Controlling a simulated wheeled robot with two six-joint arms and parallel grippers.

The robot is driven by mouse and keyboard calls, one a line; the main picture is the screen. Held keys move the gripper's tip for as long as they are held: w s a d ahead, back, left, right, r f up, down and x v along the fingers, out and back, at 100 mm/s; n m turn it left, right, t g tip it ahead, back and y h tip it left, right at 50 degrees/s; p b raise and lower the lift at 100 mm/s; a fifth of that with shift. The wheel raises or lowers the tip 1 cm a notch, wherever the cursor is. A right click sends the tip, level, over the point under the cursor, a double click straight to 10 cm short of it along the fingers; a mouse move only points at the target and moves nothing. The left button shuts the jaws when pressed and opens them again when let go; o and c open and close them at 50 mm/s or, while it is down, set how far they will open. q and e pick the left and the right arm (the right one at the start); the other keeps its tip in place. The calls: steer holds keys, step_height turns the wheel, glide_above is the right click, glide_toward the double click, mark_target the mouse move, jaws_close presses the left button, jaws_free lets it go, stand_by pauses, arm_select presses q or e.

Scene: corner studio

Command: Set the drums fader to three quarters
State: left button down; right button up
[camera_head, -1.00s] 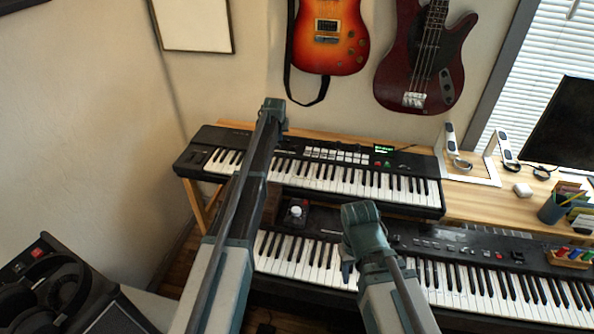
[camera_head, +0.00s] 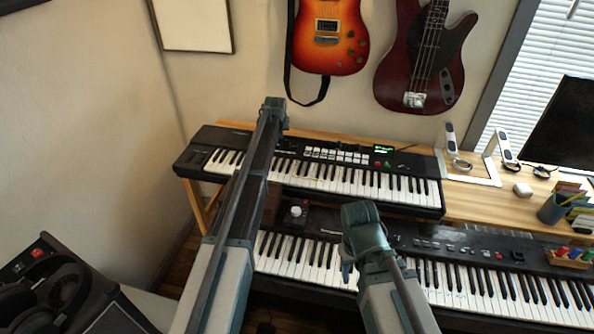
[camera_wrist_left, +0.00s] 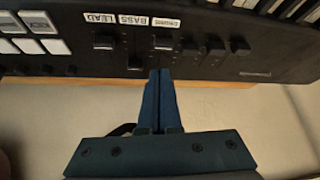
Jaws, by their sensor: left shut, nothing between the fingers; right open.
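The fader panel of the upper keyboard (camera_head: 310,170) fills the top of the left wrist view. A label there that I read as drums (camera_wrist_left: 166,23) has a dark fader cap (camera_wrist_left: 163,42) just below it. My left gripper (camera_wrist_left: 160,72) is shut and empty, its fingertips just below that cap; I cannot tell whether they touch it. The bass label (camera_wrist_left: 133,20) and its lower-set cap (camera_wrist_left: 135,62) are to the left. In the head view my left arm hides this panel and its fingers. My right gripper (camera_head: 347,271) is open over the lower keyboard (camera_head: 470,280).
The lead fader cap (camera_wrist_left: 103,42) is further left, and two more dark caps (camera_wrist_left: 213,45) (camera_wrist_left: 240,45) are to the right. A headphone stand (camera_head: 450,140) and a pencil cup (camera_head: 552,209) stand on the wooden desk (camera_head: 490,203). Guitars (camera_head: 330,40) hang behind on the wall.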

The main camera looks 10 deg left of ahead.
arm_select(q)
steer(key=shift+r, duration=0.15)
steer(key=shift+r+p, duration=0.5)
steer(key=shift+p, duration=0.15)
steer(key=shift+s+f, duration=0.1)
steer(key=shift+s+a+f+b, duration=0.1)
steer(key=shift+s+f+b, duration=0.15)
steer(key=shift+s, duration=0.55)
steer(key=shift+s+f+b, duration=0.15)
steer(key=shift+s+b, duration=0.1)
steer(key=shift+s, duration=0.55)
steer(key=shift+f, duration=0.15)
steer(key=shift+w, duration=1.7)
stand_by(1.5)
stand_by(0.4)
